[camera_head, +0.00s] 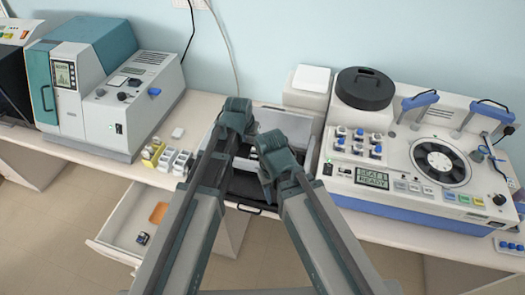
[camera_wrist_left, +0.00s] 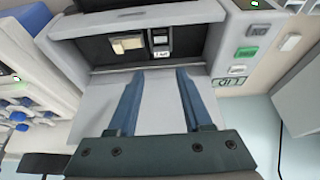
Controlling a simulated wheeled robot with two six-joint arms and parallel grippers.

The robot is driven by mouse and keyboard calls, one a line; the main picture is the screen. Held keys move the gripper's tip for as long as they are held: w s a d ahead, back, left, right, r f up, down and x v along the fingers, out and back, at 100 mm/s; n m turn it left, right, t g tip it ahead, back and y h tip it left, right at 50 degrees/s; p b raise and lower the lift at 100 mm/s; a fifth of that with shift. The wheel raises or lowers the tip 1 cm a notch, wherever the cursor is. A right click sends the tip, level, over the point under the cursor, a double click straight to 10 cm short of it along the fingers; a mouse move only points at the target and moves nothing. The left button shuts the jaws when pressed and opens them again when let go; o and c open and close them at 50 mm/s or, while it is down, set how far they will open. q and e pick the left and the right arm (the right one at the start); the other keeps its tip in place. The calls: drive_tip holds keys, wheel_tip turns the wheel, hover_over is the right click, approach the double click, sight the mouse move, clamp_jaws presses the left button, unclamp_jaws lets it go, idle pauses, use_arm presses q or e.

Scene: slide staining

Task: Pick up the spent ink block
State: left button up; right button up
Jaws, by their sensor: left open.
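In the left wrist view, my left gripper (camera_wrist_left: 160,74) is open and empty. Its two blue-grey fingers point at the dark opening of a white machine (camera_wrist_left: 75,52). Inside the opening sit a beige block (camera_wrist_left: 128,44) and, to its right, a dark block with a pale label (camera_wrist_left: 161,40). I cannot tell which is the spent ink block. The fingers are apart from both. In the head view, my arms partly hide the machine (camera_head: 285,120), and the left fingers cannot be made out. My right gripper's fingers cannot be made out either.
An open drawer (camera_head: 108,240) at lower left holds an orange pad (camera_head: 159,212) and a small dark block (camera_head: 142,238). A teal-and-white instrument (camera_head: 95,90) stands left. A console with a round dial (camera_head: 440,160) stands right. Small bottles (camera_head: 168,158) stand on the bench.

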use_arm(q)
drive_tip(key=b, duration=0.8)
approach(255, 150)
drive_tip(key=x, duration=0.4)
drive_tip(key=shift+s+d+f, duration=0.1)
drive_tip(key=shift+f, duration=0.3)
drive_tip(key=b+x, duration=0.4)
drive_tip(key=x, duration=0.1)
drive_tip(key=shift+w+f+b, duration=0.25)
drive_tip(key=shift+w+b, duration=0.05)
drive_tip(key=shift+b, duration=0.05)
drive_tip(key=shift+r, duration=0.1)
clamp_jaws()
